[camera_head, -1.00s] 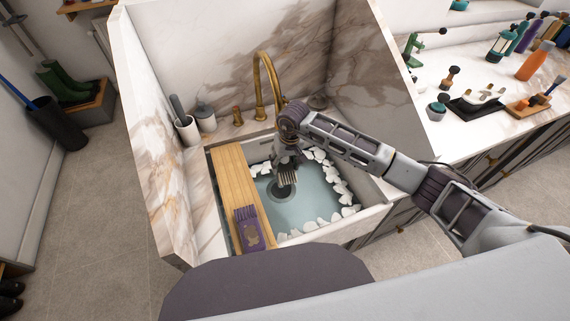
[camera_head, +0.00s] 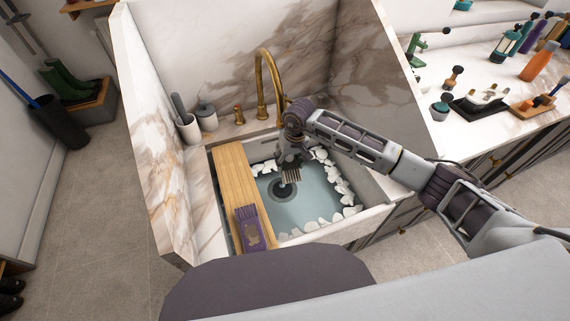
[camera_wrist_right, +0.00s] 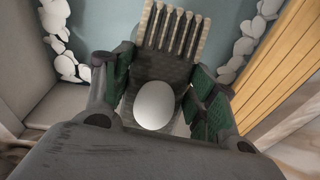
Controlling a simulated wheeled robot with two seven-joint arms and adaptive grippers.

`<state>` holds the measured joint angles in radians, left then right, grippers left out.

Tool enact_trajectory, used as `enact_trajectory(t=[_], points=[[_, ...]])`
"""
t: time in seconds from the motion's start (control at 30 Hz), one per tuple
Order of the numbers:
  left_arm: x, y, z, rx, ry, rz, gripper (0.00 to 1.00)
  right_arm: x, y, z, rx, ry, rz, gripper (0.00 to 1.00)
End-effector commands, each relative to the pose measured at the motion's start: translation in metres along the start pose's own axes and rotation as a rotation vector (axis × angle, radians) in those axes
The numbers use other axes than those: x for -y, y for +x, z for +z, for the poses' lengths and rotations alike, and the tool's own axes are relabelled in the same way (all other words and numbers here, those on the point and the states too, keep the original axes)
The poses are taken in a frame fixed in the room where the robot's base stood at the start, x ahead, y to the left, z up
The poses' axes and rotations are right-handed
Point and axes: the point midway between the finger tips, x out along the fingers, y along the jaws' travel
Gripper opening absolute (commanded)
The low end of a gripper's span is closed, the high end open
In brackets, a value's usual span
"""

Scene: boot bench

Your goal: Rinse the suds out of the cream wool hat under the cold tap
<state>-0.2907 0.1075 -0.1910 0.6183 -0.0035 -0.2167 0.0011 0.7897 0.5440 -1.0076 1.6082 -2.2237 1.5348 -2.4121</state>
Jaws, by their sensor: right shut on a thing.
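My right gripper (camera_head: 290,161) hangs over the sink basin, and its green-padded fingers (camera_wrist_right: 159,94) are shut on a grey-beige fringed knit (camera_wrist_right: 174,66). The knit has a white oval patch (camera_wrist_right: 154,105) on it. It also shows below the gripper in the head view (camera_head: 291,176). I cannot tell that it is the cream hat. The brass tap (camera_head: 264,75) arches behind my right gripper; no running water can be made out. White suds (camera_head: 348,196) lie along the basin's edges on pale blue water (camera_head: 306,205). My left gripper is out of view.
A wooden board (camera_head: 233,175) spans the basin's left side, with a purple fringed knit (camera_head: 251,229) at its near end. Brass control (camera_head: 239,115) and pots (camera_head: 206,116) stand behind. High marble walls (camera_head: 152,130) flank the sink. The right counter (camera_head: 470,75) is crowded.

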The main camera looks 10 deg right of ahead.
Motion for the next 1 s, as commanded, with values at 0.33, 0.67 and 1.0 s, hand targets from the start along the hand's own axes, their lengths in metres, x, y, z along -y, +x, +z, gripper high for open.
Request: enact_trajectory(t=[0.33, 0.67, 1.0], points=[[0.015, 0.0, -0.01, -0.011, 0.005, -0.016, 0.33, 0.0, 0.0, 0.0, 0.0, 0.0, 0.0, 0.33], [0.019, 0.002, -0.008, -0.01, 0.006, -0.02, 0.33, 0.003, 0.0, 0.001, 0.0, -0.001, 0.0, 0.33], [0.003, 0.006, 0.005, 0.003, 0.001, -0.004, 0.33, 0.011, 0.001, 0.002, 0.0, -0.001, 0.0, 0.33]])
